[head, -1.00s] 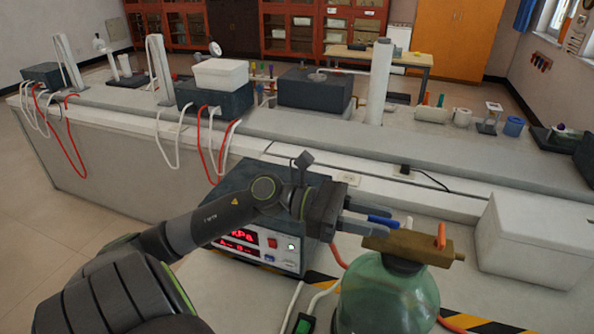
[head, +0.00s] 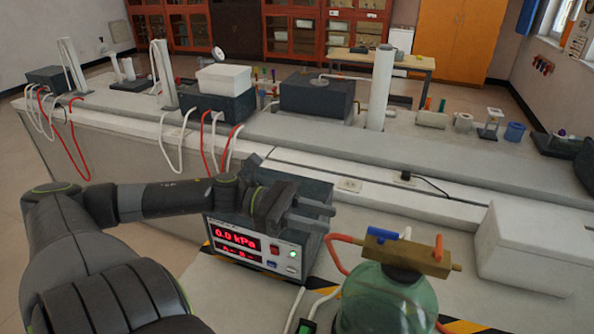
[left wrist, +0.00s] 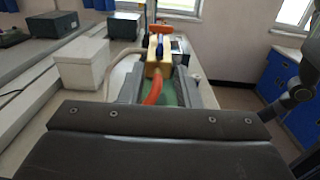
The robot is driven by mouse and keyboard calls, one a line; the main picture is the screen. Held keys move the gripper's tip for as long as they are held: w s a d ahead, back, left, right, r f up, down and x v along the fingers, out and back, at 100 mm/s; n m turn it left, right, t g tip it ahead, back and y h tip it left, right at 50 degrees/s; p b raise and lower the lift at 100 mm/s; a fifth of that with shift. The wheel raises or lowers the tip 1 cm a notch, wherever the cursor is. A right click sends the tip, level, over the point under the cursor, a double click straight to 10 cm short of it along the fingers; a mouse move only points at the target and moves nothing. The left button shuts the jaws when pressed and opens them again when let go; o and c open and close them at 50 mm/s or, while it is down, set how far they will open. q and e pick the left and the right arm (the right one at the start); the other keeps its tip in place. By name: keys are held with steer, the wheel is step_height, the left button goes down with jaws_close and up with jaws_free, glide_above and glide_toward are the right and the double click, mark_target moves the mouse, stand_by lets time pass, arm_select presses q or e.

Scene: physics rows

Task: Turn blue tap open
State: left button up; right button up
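The blue tap (head: 382,233) sits on top of a brass block (head: 405,258) above a green glass bottle (head: 390,303). Its handle appears to lie roughly along the block. An orange tap (head: 438,247) stands on the block's right end, set crosswise. My left gripper (head: 331,219) is open and empty, to the left of the block and apart from the blue tap. In the left wrist view, the blue tap (left wrist: 160,46) shows ahead between my fingers, beyond the orange hose (left wrist: 153,92). My right gripper is not in view.
A meter box (head: 250,245) reading 0.0 kPa stands below my left gripper. The orange hose (head: 338,240) joins the block's left end. A white box (head: 535,248) stands at the right. A raised bench shelf (head: 300,135) runs behind.

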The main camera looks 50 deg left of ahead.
arm_select(q)
steer(key=shift+p+v, duration=0.65)
steer(key=shift+v, duration=1.3)
